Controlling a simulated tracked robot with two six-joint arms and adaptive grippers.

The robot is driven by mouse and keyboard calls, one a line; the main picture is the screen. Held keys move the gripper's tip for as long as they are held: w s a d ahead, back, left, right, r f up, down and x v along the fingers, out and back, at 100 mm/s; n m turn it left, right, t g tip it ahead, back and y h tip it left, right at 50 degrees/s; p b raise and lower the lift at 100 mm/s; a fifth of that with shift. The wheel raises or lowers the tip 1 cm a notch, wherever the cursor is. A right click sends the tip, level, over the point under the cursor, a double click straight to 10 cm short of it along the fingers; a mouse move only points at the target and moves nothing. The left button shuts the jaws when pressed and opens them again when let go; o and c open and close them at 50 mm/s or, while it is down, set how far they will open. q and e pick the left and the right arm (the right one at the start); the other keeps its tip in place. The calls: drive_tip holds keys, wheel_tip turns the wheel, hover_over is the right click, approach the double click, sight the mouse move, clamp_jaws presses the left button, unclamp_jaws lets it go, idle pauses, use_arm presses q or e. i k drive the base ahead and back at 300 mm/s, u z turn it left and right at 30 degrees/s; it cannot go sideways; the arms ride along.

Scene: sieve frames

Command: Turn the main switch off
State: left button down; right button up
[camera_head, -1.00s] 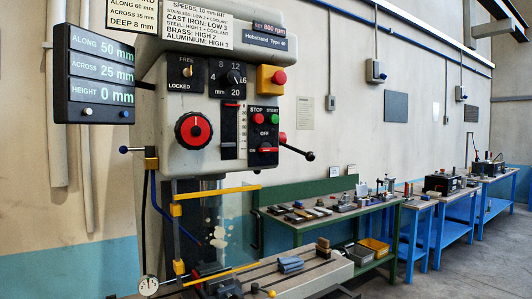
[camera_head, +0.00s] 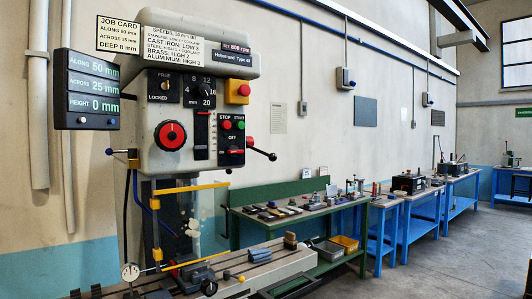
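The drill machine's black control panel (camera_head: 231,138) is left of centre. Under OFF, a red horizontal bar (camera_head: 232,151), seemingly the main switch's lever, sits at the panel's lower end. The lettering beside it is too small to read surely. Neither of my grippers is in view, and nothing of mine covers the panel.
A lever with a black knob (camera_head: 272,157) sticks out right of the panel. A yellow box with a red button (camera_head: 237,91) is above it. A display (camera_head: 90,92) stands at left. Benches (camera_head: 330,208) run along the wall; the floor at right is clear.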

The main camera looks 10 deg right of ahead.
sight(233, 151)
drive_tip(key=z, duration=0.25)
drive_tip(key=i, duration=0.65)
drive_tip(key=u, duration=1)
